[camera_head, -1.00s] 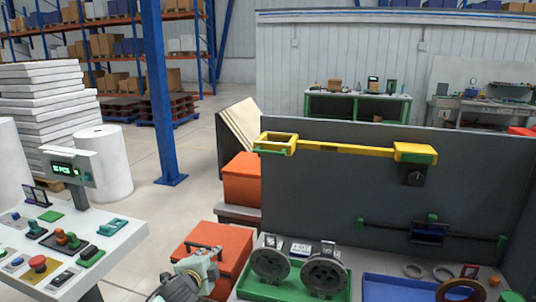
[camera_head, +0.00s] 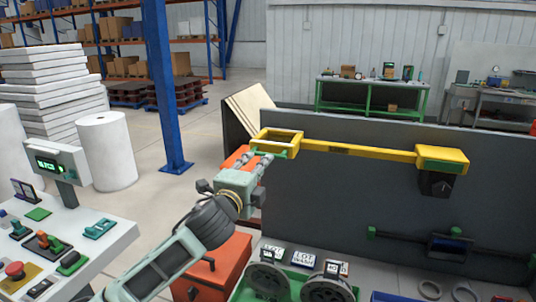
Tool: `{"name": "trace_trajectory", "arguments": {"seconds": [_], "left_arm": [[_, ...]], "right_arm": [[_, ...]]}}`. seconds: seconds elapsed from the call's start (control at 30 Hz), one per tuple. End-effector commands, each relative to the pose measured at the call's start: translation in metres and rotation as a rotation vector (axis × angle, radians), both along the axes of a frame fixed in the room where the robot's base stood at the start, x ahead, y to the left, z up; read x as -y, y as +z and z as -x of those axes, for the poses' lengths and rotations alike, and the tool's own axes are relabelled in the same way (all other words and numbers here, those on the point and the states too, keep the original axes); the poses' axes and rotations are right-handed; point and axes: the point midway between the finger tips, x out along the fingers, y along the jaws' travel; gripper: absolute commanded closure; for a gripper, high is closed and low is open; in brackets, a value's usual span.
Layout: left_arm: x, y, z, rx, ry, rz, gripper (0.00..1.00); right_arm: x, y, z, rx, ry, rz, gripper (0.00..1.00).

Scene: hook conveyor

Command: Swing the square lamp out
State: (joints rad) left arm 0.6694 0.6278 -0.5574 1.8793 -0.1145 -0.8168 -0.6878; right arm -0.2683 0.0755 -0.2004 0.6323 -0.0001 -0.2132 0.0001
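The square lamp (camera_head: 277,138) is a yellow square frame at the left end of a long yellow arm (camera_head: 358,151). The arm runs along a dark grey panel to a yellow mount (camera_head: 441,158) with a green strip at right. A green handle (camera_head: 283,155) sits under the frame's lower edge. My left gripper (camera_head: 259,160) points up at the handle's left end, its two fingers apart. I cannot tell whether the fingertips touch the handle. My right gripper is out of view.
The grey panel (camera_head: 340,190) stands behind the lamp. Orange boxes (camera_head: 222,262) stand below my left arm. A control desk (camera_head: 85,222) with buttons is at left. A green-edged tray (camera_head: 250,290) holds round parts at the bottom. A blue post (camera_head: 163,90) rises behind.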

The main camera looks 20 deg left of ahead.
Motion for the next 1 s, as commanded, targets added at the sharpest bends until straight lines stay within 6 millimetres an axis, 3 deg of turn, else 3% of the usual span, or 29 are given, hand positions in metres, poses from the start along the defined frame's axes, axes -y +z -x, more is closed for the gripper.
{"name": "trace_trajectory", "arguments": {"seconds": [0.2, 0.3, 0.43, 0.7, 0.93, 1.0], "left_arm": [[0.001, 0.003, -0.030, -0.001, 0.000, 0.003, 0.72], [0.002, 0.002, -0.044, -0.002, -0.001, 0.002, 0.72], [0.002, 0.001, -0.058, -0.001, 0.000, 0.002, 0.72], [0.003, 0.000, -0.070, -0.001, -0.001, 0.002, 0.72], [0.003, -0.001, -0.070, -0.001, -0.001, 0.002, 0.72], [0.003, -0.001, -0.070, -0.001, -0.001, 0.002, 0.78]], "right_arm": [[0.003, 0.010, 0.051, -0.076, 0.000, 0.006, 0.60], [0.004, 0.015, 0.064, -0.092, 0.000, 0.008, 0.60], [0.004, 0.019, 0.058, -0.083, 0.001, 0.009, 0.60], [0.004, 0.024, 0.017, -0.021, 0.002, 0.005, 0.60], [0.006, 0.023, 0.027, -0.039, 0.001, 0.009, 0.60], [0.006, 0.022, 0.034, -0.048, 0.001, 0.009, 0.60]]}}
